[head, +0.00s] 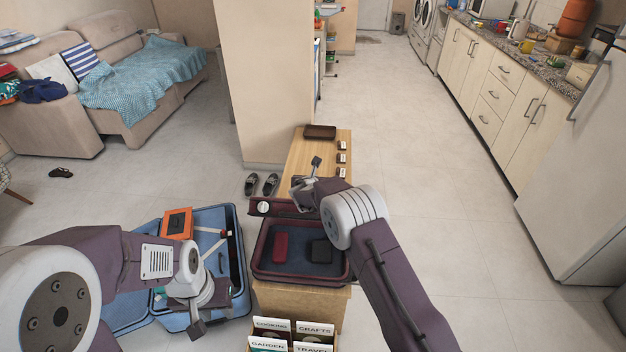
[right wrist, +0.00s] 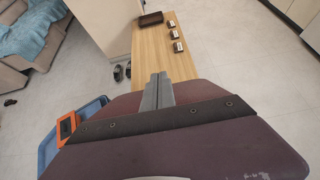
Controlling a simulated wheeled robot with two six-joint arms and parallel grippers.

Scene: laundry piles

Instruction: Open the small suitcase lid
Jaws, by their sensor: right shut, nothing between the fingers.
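The small suitcase (head: 262,277) is maroon with a dark blue lining and sits on the wooden bench. A red item and a black item lie inside it.
The blue suitcase (head: 238,222) lies open on the floor at left, with an orange box (head: 176,223). The bench (head: 302,152) holds a brown tray (head: 320,132) and small labelled blocks. A card box (head: 292,337) stands in front. A pillar (head: 262,80) rises behind; floor at right is clear.

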